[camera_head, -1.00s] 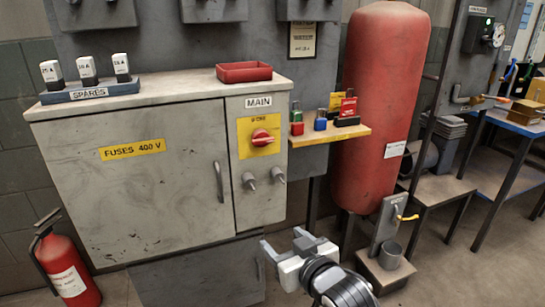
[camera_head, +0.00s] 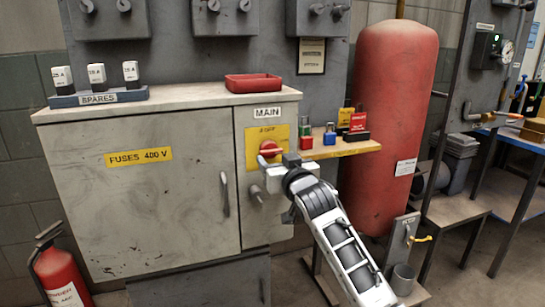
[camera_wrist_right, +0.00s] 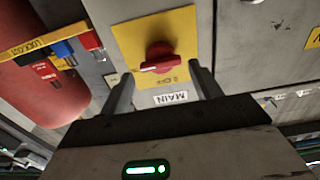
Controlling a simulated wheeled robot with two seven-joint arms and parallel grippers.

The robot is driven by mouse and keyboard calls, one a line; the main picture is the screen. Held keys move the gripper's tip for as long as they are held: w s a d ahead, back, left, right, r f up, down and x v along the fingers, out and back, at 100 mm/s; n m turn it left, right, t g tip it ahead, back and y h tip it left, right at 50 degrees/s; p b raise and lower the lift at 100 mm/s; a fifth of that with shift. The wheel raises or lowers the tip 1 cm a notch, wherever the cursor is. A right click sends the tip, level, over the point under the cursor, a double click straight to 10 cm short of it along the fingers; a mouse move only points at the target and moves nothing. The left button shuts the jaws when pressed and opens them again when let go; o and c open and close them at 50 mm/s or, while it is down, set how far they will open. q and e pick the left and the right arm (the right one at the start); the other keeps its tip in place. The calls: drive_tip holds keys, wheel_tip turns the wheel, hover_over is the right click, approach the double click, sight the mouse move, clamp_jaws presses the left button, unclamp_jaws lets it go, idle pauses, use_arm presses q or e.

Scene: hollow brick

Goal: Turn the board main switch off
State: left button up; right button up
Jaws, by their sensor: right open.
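The main switch is a red rotary knob (camera_head: 271,149) on a yellow plate (camera_head: 252,150), below the MAIN label on the grey fuse cabinet (camera_head: 85,200). In the right wrist view the knob (camera_wrist_right: 157,57) shows whole, its handle bar lying nearly level across the picture. Small lettering beside it seems to read OFF. My right gripper (camera_head: 275,163) is in front of the plate and partly hides the knob's lower side. In the wrist view its open fingers (camera_wrist_right: 160,76) stand apart to either side, just short of the knob; contact cannot be told. My left gripper is not in view.
A wooden shelf (camera_head: 345,149) with padlocks and tags juts out right of the switch, close to my right arm. A red tray (camera_head: 253,83) and spare fuses (camera_head: 97,76) stand on the cabinet. A red tank (camera_head: 390,110) stands to the right.

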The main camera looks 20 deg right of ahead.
sight(272, 154)
drive_tip(key=w, duration=0.3)
drive_tip(key=shift+w+a, duration=0.1)
drive_tip(key=shift+w, duration=0.6)
drive_tip(key=c, duration=0.7)
